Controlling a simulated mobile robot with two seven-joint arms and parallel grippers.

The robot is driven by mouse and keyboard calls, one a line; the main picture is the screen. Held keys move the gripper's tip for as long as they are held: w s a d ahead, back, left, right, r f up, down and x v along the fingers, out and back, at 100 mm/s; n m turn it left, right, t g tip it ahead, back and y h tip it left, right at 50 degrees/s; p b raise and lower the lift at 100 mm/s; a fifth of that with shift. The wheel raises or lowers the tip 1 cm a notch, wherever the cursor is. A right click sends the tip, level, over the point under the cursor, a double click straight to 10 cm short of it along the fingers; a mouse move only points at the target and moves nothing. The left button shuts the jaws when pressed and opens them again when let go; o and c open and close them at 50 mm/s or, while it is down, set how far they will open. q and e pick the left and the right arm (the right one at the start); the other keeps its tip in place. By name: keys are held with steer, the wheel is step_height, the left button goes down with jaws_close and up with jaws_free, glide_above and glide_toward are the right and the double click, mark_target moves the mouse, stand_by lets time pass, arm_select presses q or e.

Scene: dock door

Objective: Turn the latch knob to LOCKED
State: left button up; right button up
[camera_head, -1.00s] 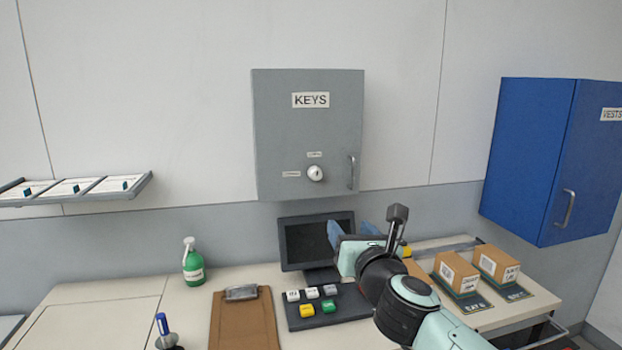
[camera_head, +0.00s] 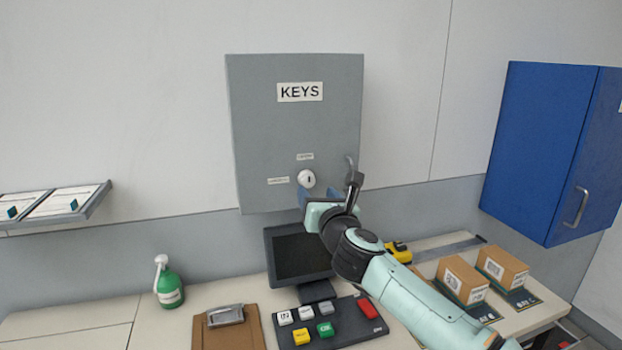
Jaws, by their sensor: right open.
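The latch knob (camera_head: 306,179) is a small white round knob with a dark mark, low on the front of the grey KEYS cabinet (camera_head: 255,130). One small label (camera_head: 305,156) sits above it and another (camera_head: 278,181) to its left; their words are too small to read. My right gripper (camera_head: 311,193) is open just below the knob in the picture, its blue fingers pointing toward the cabinet. I cannot tell whether a finger touches the knob. My right wrist hides part of the cabinet's lower right corner and handle. My left gripper is not in view.
A monitor (camera_head: 290,258) stands below the cabinet, behind a pad of coloured buttons (camera_head: 345,329). A green bottle (camera_head: 169,288) and a clipboard (camera_head: 250,335) are on the left. Boxes (camera_head: 462,281) stand on the right, below a blue cabinet (camera_head: 540,150).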

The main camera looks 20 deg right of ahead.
mark_target(309, 183)
steer(key=w+p, duration=0.1)
steer(key=w, duration=0.3)
steer(key=shift+w+r+p, duration=0.2)
steer(key=shift+p, duration=0.1)
steer(key=shift+w+f, duration=0.15)
steer(key=shift+w, duration=0.4)
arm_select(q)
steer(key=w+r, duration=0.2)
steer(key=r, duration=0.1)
arm_select(e)
steer(key=shift+s, duration=0.1)
steer(key=c, duration=1.1)
